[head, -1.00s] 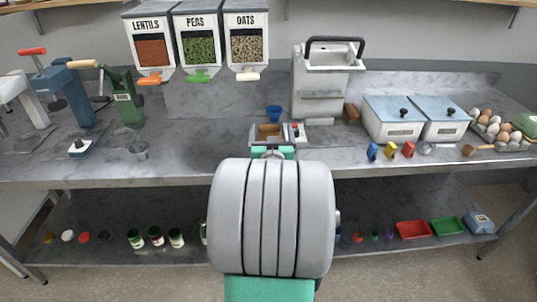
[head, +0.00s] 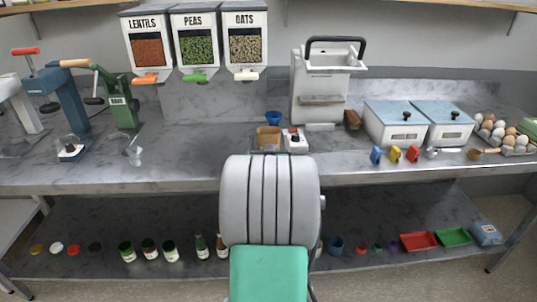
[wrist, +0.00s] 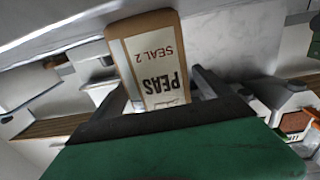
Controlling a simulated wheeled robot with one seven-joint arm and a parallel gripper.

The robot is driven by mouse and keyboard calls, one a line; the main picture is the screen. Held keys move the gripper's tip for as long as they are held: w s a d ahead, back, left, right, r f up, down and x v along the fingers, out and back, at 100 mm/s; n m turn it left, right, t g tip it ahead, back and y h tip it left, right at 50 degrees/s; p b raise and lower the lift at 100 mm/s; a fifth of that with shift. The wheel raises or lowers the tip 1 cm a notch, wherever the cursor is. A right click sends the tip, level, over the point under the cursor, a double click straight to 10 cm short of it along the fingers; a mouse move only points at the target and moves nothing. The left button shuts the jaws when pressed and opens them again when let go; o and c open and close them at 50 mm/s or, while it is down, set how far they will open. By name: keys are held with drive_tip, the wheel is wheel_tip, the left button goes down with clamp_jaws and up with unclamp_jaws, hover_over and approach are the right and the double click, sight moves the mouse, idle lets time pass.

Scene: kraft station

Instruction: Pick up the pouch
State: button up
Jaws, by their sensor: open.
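The pouch (wrist: 155,62) is a brown-edged pack with a pale label reading "PEAS SEAL 2". In the wrist view it shows upside down, just beyond and partly between the fingers of my gripper (wrist: 160,100). My gripper is open, with dark fingers on either side of the pouch; I cannot tell whether either touches it. In the head view the brown pouch (head: 268,138) stands on the counter, left of a small white device with a red top (head: 295,140). My arm hides the gripper there.
A large white machine with a dark handle (head: 322,90) stands behind the pouch to the right. A blue cup (head: 273,118) is behind it. Lentil, pea and oat dispensers (head: 197,45) hang above. The counter (head: 200,150) left of the pouch is mostly clear.

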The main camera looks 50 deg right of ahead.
drive_tip(key=shift+w+d+f, duration=0.1)
drive_tip(key=shift+w+d, duration=0.3)
drive_tip(key=shift+d, duration=0.1)
drive_tip(key=shift+c, duration=0.3)
drive_tip(key=c, duration=1.4)
